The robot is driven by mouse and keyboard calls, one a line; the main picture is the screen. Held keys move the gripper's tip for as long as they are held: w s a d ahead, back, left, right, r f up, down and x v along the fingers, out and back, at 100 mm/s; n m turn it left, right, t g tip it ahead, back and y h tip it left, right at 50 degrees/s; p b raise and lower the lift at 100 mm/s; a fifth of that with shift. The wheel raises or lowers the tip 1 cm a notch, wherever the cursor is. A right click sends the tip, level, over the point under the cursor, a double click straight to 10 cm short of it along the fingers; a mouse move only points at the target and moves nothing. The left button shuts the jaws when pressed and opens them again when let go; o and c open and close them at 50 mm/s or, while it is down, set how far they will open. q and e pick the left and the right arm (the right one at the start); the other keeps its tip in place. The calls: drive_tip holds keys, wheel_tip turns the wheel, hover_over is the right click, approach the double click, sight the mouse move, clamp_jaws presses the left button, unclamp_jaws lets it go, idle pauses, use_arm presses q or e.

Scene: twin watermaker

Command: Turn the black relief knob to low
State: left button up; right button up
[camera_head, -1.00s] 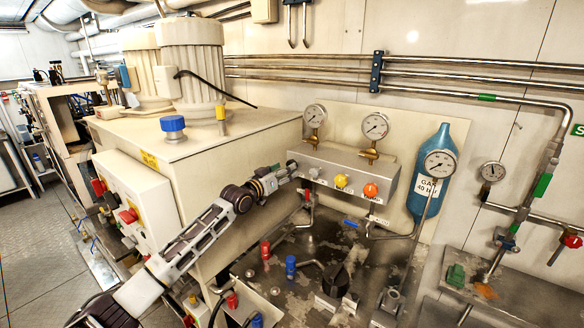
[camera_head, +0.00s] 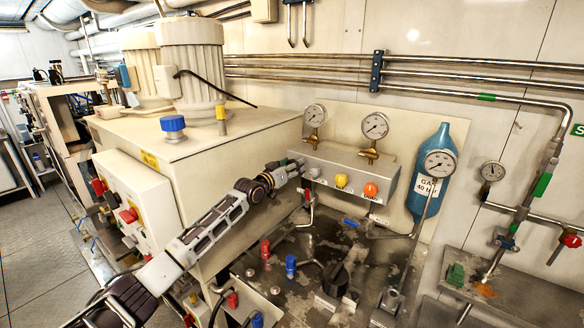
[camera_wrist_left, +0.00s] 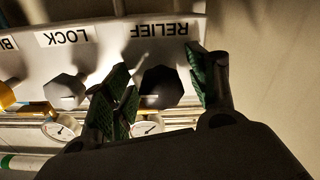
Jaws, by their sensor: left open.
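The black relief knob (camera_wrist_left: 162,86) sits under the word RELIEF (camera_wrist_left: 160,30) in the left wrist view, where the panel appears upside down. A pale pointer line shows beside it. In the head view my left gripper (camera_head: 290,168) is at the left end of the grey valve panel (camera_head: 385,172) and hides the relief knob. My right gripper is not in view.
The grey LOCK knob (camera_wrist_left: 67,91) is close beside the left-hand finger. A yellow knob (camera_head: 341,181) and an orange knob (camera_head: 371,190) are farther right on the panel. Two gauges (camera_head: 375,126) stand above it. A large black handle (camera_head: 335,278) is on the lower bench.

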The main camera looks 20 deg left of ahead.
use_arm(q)
drive_tip(key=shift+c, duration=0.5)
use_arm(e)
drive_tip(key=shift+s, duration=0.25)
use_arm(q)
drive_tip(key=shift+c, duration=1.3)
drive_tip(key=c, duration=0.7)
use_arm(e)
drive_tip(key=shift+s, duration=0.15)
use_arm(q)
drive_tip(key=shift+n, duration=0.4)
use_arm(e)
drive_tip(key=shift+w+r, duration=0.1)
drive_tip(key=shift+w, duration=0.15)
